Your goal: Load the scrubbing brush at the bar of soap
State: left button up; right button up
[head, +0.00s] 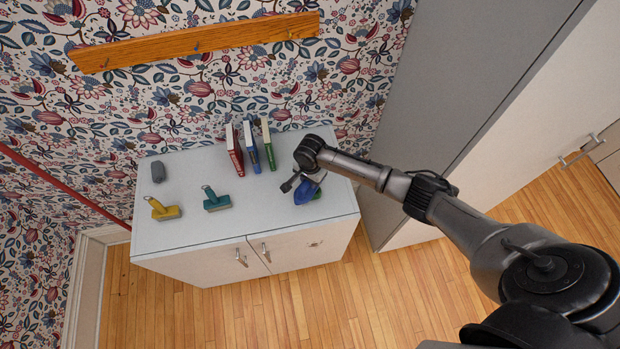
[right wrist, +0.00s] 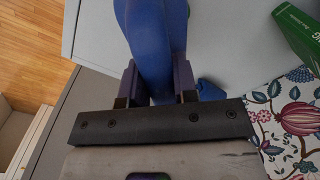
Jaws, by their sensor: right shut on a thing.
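My right gripper (head: 303,180) is over the right end of the cabinet top. It is shut on a blue thing (head: 305,193), which looks like the scrubbing brush. In the right wrist view this rounded blue piece (right wrist: 155,45) passes between the two fingers (right wrist: 156,85). The fingers and wrist partly hide it, and I cannot tell whether it touches the cabinet top. A grey lump (head: 158,171) at the left end may be the bar of soap. A small blue patch (right wrist: 210,90) shows beyond the right finger; I cannot tell what it belongs to. My left gripper is not in view.
A tall grey cupboard (head: 440,90) stands to the right. The front middle top is clear.

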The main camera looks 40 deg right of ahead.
jog(key=shift+f, duration=0.45)
dwell(0.7)
dwell(0.4)
dwell(0.8)
jog(key=shift+f, duration=0.15)
dwell(0.7)
dwell(0.6)
jog(key=shift+p, duration=0.4)
